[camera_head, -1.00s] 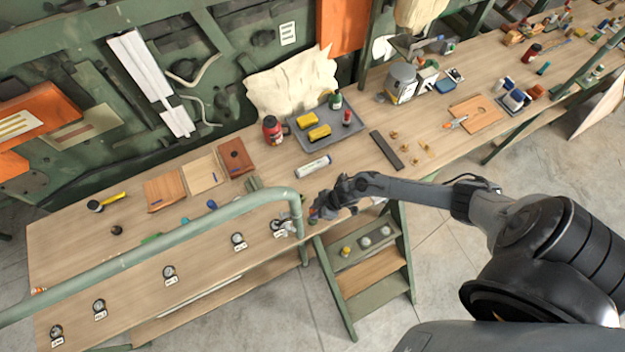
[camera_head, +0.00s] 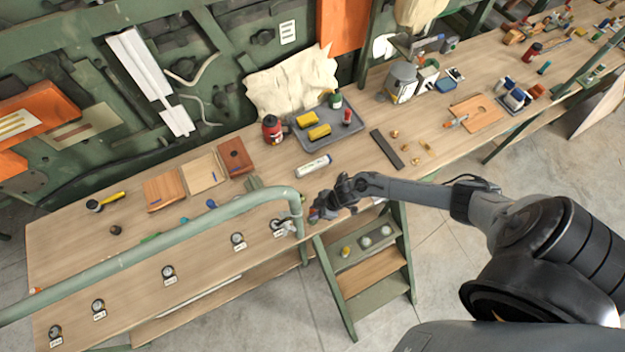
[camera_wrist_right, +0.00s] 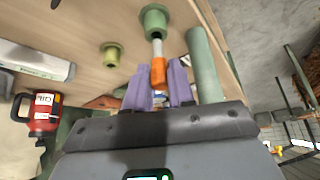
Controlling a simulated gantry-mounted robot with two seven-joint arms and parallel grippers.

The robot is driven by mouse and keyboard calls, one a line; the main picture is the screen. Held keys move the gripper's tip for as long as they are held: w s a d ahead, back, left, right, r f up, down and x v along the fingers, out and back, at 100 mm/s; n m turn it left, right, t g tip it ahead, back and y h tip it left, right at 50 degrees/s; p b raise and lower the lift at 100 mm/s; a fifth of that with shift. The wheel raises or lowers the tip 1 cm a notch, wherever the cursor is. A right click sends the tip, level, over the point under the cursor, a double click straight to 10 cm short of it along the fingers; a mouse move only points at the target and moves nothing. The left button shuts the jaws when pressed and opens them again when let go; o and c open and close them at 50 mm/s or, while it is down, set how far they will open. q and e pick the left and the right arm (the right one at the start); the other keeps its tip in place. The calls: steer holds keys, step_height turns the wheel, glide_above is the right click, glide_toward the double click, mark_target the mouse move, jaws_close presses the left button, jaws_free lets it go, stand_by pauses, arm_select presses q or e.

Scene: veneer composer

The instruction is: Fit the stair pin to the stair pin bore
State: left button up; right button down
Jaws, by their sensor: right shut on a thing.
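The stair pin (camera_wrist_right: 158,72) has an orange handle and a short metal shaft. My right gripper (camera_wrist_right: 160,92) is shut on the handle with its purple fingers. The shaft points at a green flanged collar (camera_wrist_right: 154,18), which looks like the stair pin bore. The shaft's tip is at the collar's near end; I cannot tell whether it is inside. In the head view my right gripper (camera_head: 322,208) is at the bench's front edge, above the green step stair (camera_head: 348,300), and the pin is too small to make out. My left gripper is not in view.
A green rail (camera_head: 150,242) curves down close beside my right gripper; a green tube also stands close in the wrist view (camera_wrist_right: 205,65). A second flanged collar (camera_wrist_right: 110,54) is nearby. A white tube (camera_head: 313,166) and a grey tray (camera_head: 330,125) lie further back on the bench.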

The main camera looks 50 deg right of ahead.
steer(key=shift+f+b, duration=1.4)
steer(key=shift+f, duration=0.5)
stand_by(0.4)
steer(key=c, duration=0.9)
jaws_free()
